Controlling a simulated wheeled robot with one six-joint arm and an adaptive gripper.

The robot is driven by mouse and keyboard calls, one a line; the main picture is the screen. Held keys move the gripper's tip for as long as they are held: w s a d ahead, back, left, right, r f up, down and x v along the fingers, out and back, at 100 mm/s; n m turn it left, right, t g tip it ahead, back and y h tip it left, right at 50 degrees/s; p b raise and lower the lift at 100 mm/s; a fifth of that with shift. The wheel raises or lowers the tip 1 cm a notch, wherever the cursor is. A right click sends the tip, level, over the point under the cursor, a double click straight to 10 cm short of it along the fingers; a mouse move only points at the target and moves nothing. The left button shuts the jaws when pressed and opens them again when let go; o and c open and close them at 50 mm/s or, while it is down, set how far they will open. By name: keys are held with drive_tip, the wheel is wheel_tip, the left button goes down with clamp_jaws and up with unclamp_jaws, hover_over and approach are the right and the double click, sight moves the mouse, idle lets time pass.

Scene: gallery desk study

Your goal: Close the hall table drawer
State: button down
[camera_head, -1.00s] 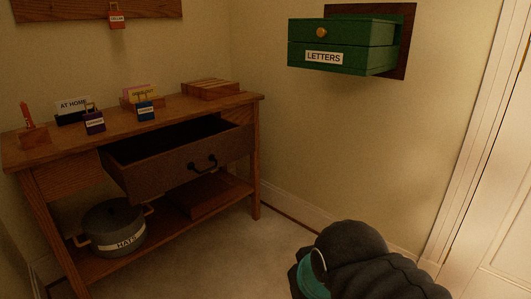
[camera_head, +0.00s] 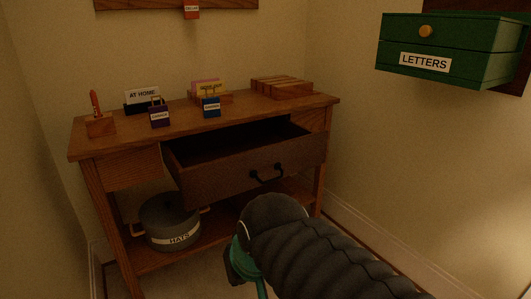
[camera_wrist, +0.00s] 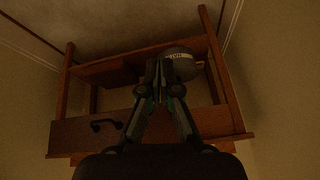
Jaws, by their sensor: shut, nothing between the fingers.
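The wooden hall table (camera_head: 290,108) stands against the back wall in the head view. Its dark drawer (camera_head: 225,182) is pulled well out, with its empty-looking inside showing and a black handle (camera_head: 266,174) on its front. In the wrist view the table appears upside down, with the drawer front (camera_wrist: 75,132) and handle (camera_wrist: 106,125) left of my gripper (camera_wrist: 158,100). My gripper is shut and empty, and appears in front of the table. In the head view my arm covers the lower right of the table, and the fingertips are hidden.
A grey pot labelled HATS (camera_head: 172,225) sits on the table's lower shelf. A green LETTERS cabinet (camera_head: 450,50) hangs on the right wall.

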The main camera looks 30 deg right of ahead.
drive_tip(key=w+d+r+m+y+b, duration=0.1)
drive_tip(key=w+d+r+m+b, duration=0.1)
drive_tip(key=w+d+m, duration=0.45)
drive_tip(key=m+t+b, duration=0.5)
drive_tip(key=m+t, duration=0.1)
drive_tip(key=m, duration=2.1)
approach(294, 156)
drive_tip(key=shift+h, duration=0.4)
drive_tip(key=x, duration=0.1)
drive_tip(key=b+x, duration=0.1)
drive_tip(key=x, duration=0.3)
drive_tip(key=shift+a+f+b, duration=0.3)
drive_tip(key=shift+f+b, duration=0.05)
drive_tip(key=shift+f, duration=0.15)
drive_tip(key=shift+w, duration=0.65)
